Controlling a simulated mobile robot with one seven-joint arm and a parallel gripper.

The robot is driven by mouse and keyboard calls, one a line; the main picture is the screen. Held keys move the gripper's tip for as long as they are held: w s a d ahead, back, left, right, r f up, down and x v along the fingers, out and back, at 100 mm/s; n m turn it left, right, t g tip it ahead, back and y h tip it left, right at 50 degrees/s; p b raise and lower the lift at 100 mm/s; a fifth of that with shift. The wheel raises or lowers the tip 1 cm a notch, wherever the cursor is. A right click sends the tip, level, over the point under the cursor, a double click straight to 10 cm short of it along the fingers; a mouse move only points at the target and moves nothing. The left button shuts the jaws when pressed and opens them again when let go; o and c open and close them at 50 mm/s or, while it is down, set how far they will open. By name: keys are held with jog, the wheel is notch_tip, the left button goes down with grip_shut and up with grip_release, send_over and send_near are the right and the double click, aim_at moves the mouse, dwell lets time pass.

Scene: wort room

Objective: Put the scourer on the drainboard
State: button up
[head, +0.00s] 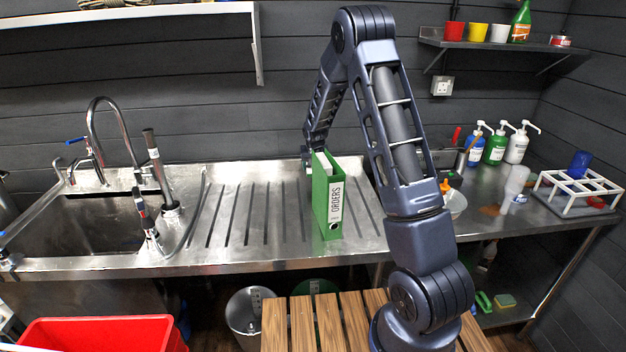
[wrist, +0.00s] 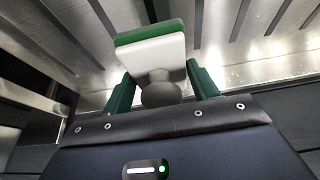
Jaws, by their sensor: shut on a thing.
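In the wrist view, the scourer (wrist: 150,52) is a block with a green layer, a white body and a round grey knob. My gripper (wrist: 160,88) is shut on its knob, one dark green finger on each side. The drainboard (head: 262,215) is the grooved steel surface right of the sink; its grooves also show behind the scourer in the wrist view (wrist: 258,62). I cannot tell whether the scourer touches the steel.
A green binder marked ORDERS (head: 328,200) stands upright on the drainboard, close to my gripper. The sink (head: 85,225) and tall tap (head: 112,125) are at left. Bottles (head: 495,145) and a white rack (head: 575,190) stand at right. The drainboard's left part is clear.

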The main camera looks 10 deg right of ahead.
jog(key=shift+f, duration=3.15)
jog(key=shift+f, duration=0.15)
jog(key=o, duration=1)
jog(key=shift+v, duration=3.9)
